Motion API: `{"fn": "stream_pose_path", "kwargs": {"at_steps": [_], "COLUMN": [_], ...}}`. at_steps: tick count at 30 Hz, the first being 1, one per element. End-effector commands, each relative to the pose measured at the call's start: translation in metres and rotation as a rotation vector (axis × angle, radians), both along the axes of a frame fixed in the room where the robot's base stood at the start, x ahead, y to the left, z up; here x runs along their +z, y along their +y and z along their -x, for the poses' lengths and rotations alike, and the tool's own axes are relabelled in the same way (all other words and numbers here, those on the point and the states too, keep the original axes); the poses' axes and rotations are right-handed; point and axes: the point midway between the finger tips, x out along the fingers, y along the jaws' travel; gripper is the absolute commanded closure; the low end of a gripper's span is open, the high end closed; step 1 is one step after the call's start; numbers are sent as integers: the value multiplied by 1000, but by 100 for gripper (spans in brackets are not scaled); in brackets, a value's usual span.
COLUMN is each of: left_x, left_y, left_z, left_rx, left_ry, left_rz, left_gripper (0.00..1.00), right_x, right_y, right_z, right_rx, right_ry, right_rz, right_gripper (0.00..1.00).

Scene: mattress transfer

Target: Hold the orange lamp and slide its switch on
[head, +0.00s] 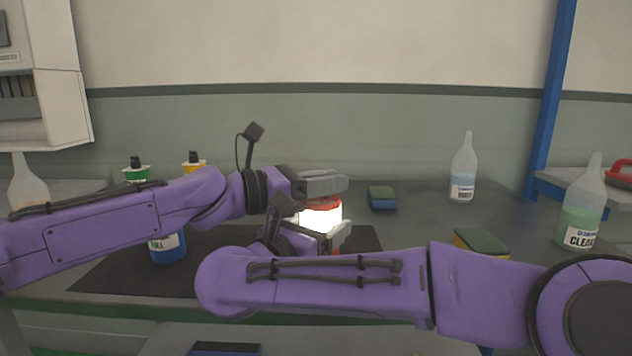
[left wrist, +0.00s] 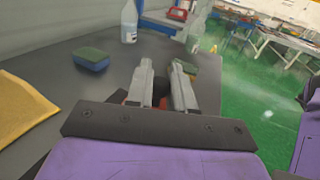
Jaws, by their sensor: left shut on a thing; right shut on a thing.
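The orange lamp (head: 321,217) stands between my two grippers over the dark mat, and its middle glows bright white. Its red-orange top shows just under my left gripper (head: 325,184), which is shut on it from above. My right gripper (head: 333,239) is shut on the lamp lower down, from the near side. The switch is hidden by the grippers. In the left wrist view my left gripper's fingers (left wrist: 161,85) are close together, with a bit of the orange lamp (left wrist: 118,97) showing beside them.
A blue-green sponge (head: 382,198) and a clear bottle (head: 463,172) stand behind to the right. Another sponge (head: 481,241) and a green-filled bottle (head: 583,212) are at the right. A blue bottle (head: 167,248) is at the left, partly behind my arm. The dark mat (head: 120,272) lies underneath.

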Motion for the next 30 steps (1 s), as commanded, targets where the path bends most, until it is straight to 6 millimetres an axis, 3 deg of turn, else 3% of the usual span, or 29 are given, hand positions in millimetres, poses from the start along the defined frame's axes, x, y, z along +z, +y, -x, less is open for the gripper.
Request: {"fn": "stream_pose_path", "kwargs": {"at_steps": [7, 8, 9, 10, 20, 23, 30], "left_x": [2, 2, 2, 2, 2, 3, 3], "left_y": [-4, -4, -4, -4, 1, 16, 73], "left_z": [0, 1, 1, 1, 1, 7, 32], "left_rx": [0, 0, -1, -1, 2, 3, 2], "left_ry": [-1, -1, -1, -1, -1, -4, -4], "left_rz": [3, 3, 3, 3, 3, 4, 5], "left_gripper": [100, 75, 62, 56, 56, 56, 56], "right_x": [-1, -1, -1, -1, 0, 0, 1], "right_y": [2, 3, 3, 2, 1, 1, 1], "right_z": [1, 1, 1, 1, 0, 0, 0], "right_rx": [6, 6, 7, 6, 3, 3, 2], "right_ry": [2, 1, 1, 1, 0, 0, -1], "right_rz": [2, 3, 4, 4, 1, 1, 1], "right_gripper": [72, 72, 72, 72, 72, 72, 72]}}
